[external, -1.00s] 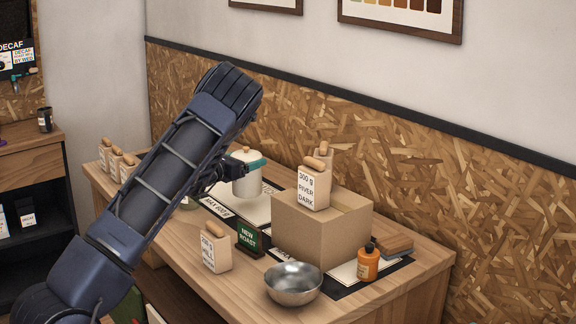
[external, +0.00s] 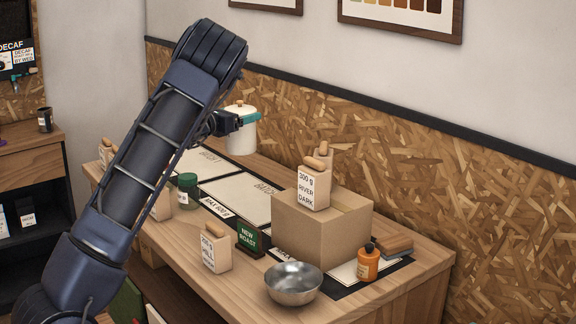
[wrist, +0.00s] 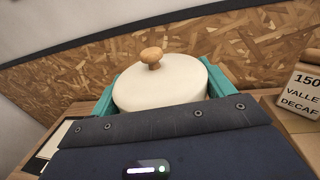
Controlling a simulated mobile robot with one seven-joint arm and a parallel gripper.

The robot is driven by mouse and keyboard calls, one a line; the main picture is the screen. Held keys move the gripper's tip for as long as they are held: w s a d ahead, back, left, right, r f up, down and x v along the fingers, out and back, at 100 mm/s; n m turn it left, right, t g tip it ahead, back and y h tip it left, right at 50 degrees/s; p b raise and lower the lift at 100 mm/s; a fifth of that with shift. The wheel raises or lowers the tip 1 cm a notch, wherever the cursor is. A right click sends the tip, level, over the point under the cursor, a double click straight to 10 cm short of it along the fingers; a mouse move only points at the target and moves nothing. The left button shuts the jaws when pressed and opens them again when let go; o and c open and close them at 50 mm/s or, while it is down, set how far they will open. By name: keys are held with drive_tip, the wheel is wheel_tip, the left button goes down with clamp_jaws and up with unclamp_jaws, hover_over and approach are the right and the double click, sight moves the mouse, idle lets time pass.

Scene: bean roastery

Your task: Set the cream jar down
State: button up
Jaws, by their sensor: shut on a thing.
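The cream jar (external: 240,136) is a pale cylinder with a lid and a small wooden knob. My gripper (external: 240,120) is shut on it and holds it upright above the back of the wooden table (external: 425,272). In the wrist view the jar's lid and knob (wrist: 160,82) show between my teal fingers. Below it lie pale cards on a dark strip, one marked as a batch card (external: 250,200). The jar's underside and the exact spot beneath it are hard to judge.
A cardboard box (external: 300,232) with bags on top stands right of the cards. A green-lidded jar (external: 187,190), a green sign (external: 249,239), a bag (external: 215,252), a metal bowl (external: 293,284) and an orange bottle (external: 368,264) stand around. The nearest cards look bare.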

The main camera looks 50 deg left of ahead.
drive_tip(key=s+d+y, duration=0.1)
drive_tip(key=s+d, duration=0.6)
drive_tip(key=s, duration=0.4)
wheel_tip(320, 180, down, 20)
drive_tip(key=shift+n, duration=0.4)
drive_tip(key=o, duration=1.6)
drive_tip(key=shift+f, duration=0.1)
drive_tip(key=v, duration=1.2)
drive_tip(key=shift+r, duration=0.2)
drive_tip(key=shift+w+r, duration=0.1)
